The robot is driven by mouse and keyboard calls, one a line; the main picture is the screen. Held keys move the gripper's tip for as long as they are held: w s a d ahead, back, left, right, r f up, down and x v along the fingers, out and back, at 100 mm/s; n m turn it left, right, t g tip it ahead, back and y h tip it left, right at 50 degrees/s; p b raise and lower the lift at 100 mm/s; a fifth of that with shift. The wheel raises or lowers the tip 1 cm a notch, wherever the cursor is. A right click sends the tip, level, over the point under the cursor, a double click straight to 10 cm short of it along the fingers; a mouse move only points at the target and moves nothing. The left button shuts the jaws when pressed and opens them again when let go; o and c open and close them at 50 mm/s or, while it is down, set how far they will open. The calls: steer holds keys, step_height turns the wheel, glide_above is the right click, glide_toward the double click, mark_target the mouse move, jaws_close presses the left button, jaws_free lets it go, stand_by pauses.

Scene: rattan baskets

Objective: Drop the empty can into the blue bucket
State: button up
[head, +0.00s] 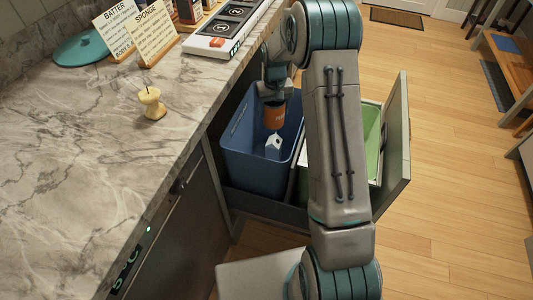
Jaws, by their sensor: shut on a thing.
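An orange can (274,116) hangs below my gripper (273,98), which is shut on its upper part. The can shows over the opening of the blue bucket (246,160); how far it is above or below the rim is hard to tell. The blue bucket stands in a pulled-out drawer below the counter. A small white and blue carton (273,147) shows inside the bucket, below the can. My arm hides part of the bucket's right side, and the fingertips are small and partly hidden.
A green bin (371,130) stands right of the blue bucket in the same drawer, partly behind my arm. The drawer front (396,140) stands out over the wooden floor. The marble counter (60,180) holds an apple core (151,103), two signs and a stovetop panel (226,30).

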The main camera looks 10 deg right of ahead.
steer(key=shift+f, duration=0.2)
steer(key=o, duration=1.1)
steer(key=shift+c, duration=0.2)
step_height(320, 180, up, 14)
steer(key=shift+f+p, duration=0.1)
steer(key=shift+p, duration=0.45)
